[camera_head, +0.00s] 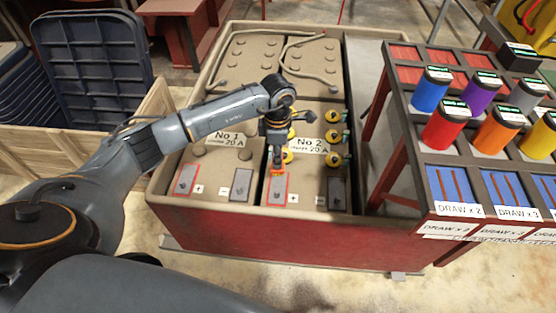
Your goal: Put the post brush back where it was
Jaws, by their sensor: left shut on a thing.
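My left gripper (277,148) points down over the front part of the battery labelled No 2 (307,172). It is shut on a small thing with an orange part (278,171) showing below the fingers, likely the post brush. Most of it is hidden by the fingers. Its lower end is close above the red-outlined plus pad (277,190) of No 2; I cannot tell whether it touches. The battery labelled No 1 (212,165) stands to the left with its own plus and minus pads. My right gripper is not in view.
Several yellow-and-dark caps (334,136) stand around the No 2 label. The red-sided battery box (270,243) has a raised rim. At right stands a rack (412,200) with coloured cylinders (445,124) and blue compartments. A wooden crate (70,143) with a dark blue panel is left.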

